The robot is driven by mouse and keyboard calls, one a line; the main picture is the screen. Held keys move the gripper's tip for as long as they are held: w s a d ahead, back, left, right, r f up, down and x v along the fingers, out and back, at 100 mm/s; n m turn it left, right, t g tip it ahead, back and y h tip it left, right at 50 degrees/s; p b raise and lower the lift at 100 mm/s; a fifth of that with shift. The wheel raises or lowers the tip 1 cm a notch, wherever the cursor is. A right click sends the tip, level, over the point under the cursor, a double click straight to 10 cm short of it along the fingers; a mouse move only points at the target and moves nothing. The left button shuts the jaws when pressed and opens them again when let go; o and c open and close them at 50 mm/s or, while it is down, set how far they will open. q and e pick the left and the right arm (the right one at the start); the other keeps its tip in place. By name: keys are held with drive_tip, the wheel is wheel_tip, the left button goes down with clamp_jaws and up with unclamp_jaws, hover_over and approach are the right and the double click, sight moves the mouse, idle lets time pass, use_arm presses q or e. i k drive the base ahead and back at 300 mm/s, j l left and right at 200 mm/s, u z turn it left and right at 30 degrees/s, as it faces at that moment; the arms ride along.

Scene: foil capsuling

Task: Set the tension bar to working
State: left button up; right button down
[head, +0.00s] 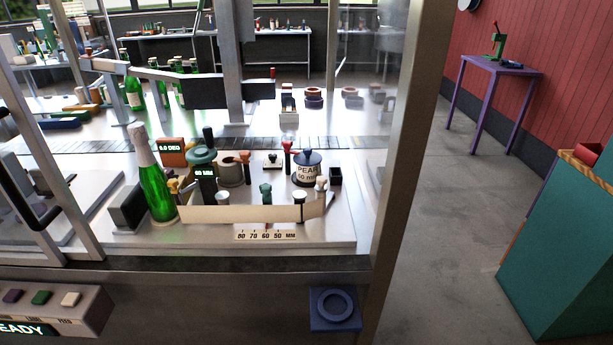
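No part shows a readable "tension bar" label, so I cannot tell for sure which part it is. A long pale strip (240,214) runs level across the front of the machine bed, from the green bottle to the right. Small knobbed posts stand behind and by it: a green knob (265,190), a black-topped post (299,199) and a cream knob (321,185). Farther back are an orange-red knob (243,157) and a red knob (287,145). The green bottle (157,190) with a pale foil neck stands upright at the strip's left end. Neither gripper is in view.
A drum labelled "PEARL" (307,170) stands at the back right of the bed. A scale plate (266,235) lies in front of the strip. Metal frame posts (402,150) and clear panels surround the machine. A button panel (50,308) is at the lower left. Open floor lies right.

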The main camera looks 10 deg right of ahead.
sight(321, 188)
drive_tip(key=i+j, duration=0.1)
drive_tip(key=j, duration=0.35)
drive_tip(key=i+j, duration=0.1)
drive_tip(key=j, duration=0.35)
drive_tip(key=i+j, duration=0.1)
drive_tip(key=j, duration=0.4)
drive_tip(key=i+j, duration=0.1)
drive_tip(key=j, duration=0.35)
drive_tip(key=i+j, duration=0.1)
drive_tip(key=j, duration=0.8)
drive_tip(key=i+z, duration=0.05)
drive_tip(key=i, duration=0.05)
